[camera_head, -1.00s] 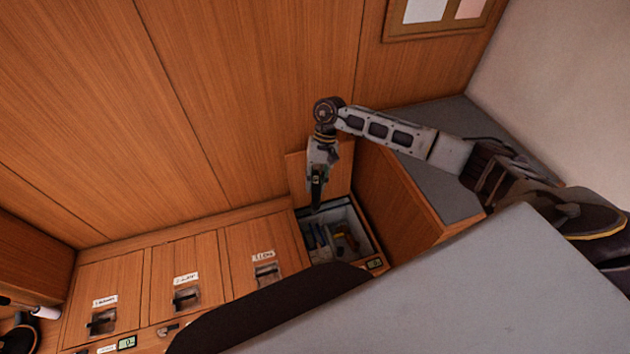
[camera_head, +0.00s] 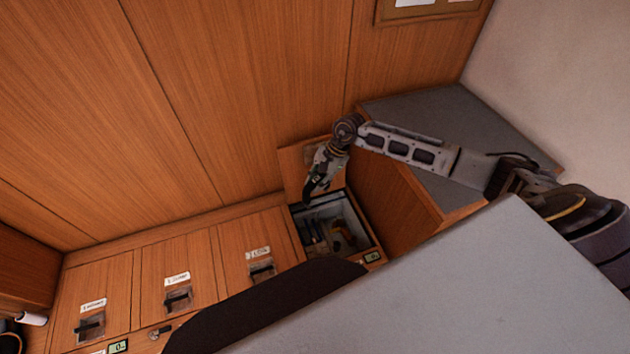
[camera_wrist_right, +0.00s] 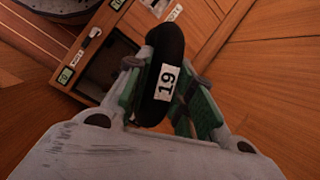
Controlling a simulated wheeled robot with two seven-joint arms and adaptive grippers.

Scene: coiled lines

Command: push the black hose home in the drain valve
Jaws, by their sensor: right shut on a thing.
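My right gripper (camera_head: 306,200) hangs tilted at the left far corner of an open bin (camera_head: 370,236) in the head view. In the right wrist view, the gripper (camera_wrist_right: 160,108) is shut on a black, rounded thing (camera_wrist_right: 165,45) with a white "19" tag, held between its green fingers. This could be the black hose, but I cannot be sure; its other end is hidden. I cannot make out a drain valve in either view. My left gripper is not in view.
The bin's wooden lid (camera_head: 296,172) stands open behind it. Inside are blurred objects, one orange (camera_head: 342,240). Several shut lids with black handles, one here (camera_head: 178,299), run left. A grey-topped cabinet (camera_head: 440,125) rises to the right. A wood wall (camera_head: 230,90) is behind.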

